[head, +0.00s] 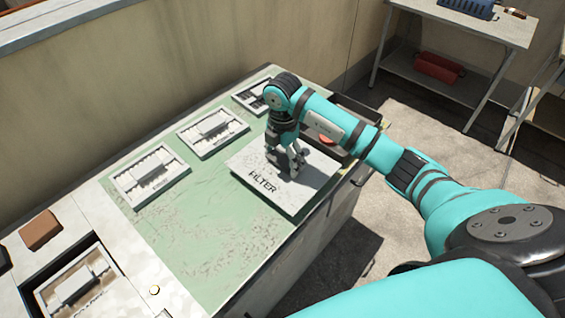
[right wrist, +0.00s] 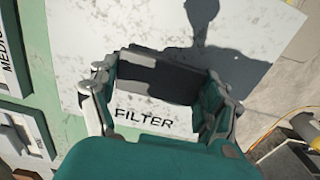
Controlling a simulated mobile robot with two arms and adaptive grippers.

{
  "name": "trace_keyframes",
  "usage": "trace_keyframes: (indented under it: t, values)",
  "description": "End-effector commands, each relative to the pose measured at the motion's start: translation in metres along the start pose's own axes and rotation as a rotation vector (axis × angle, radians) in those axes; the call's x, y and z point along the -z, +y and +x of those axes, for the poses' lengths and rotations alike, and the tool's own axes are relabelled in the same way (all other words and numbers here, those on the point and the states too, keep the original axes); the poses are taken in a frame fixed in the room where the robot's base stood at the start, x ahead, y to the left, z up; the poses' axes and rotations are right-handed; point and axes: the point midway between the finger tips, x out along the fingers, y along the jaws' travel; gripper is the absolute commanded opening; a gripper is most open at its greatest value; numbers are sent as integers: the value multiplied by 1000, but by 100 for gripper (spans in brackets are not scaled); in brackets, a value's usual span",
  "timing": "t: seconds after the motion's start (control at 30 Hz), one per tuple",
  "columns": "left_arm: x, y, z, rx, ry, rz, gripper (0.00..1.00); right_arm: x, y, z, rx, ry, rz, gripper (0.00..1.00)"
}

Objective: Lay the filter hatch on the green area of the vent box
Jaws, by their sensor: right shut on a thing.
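The filter hatch (head: 300,200) is a white speckled panel lettered FILTER, at the right edge of the green area (head: 210,235) on top of the vent box (head: 332,228). My right gripper (head: 292,165) is above the hatch and shut on its dark handle, which also shows in the right wrist view (right wrist: 165,75). The hatch (right wrist: 85,45) looks roughly level. Its right side reaches to or past the box's front edge. I cannot tell whether it touches the green surface or hangs just above it. My left gripper is out of view.
Several framed hatches lie behind and left, including one at far left (head: 150,182) and one at the middle (head: 212,132). A brown block (head: 40,230) sits on the left panel. A wall (head: 150,70) runs behind; a metal table (head: 470,20) stands at upper right.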

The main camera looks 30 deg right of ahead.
Motion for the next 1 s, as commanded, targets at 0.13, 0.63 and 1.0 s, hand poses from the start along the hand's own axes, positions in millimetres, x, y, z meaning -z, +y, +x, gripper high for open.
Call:
trace_keyframes:
  t: [0.13, 0.63, 1.0]
  values:
    - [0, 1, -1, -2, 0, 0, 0, -4, 4, 3, -2, 1, -1, 33]
    - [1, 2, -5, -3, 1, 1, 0, -4, 3, 35, -2, 0, -1, 33]
    - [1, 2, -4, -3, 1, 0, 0, -4, 3, 38, 0, 0, -1, 100]
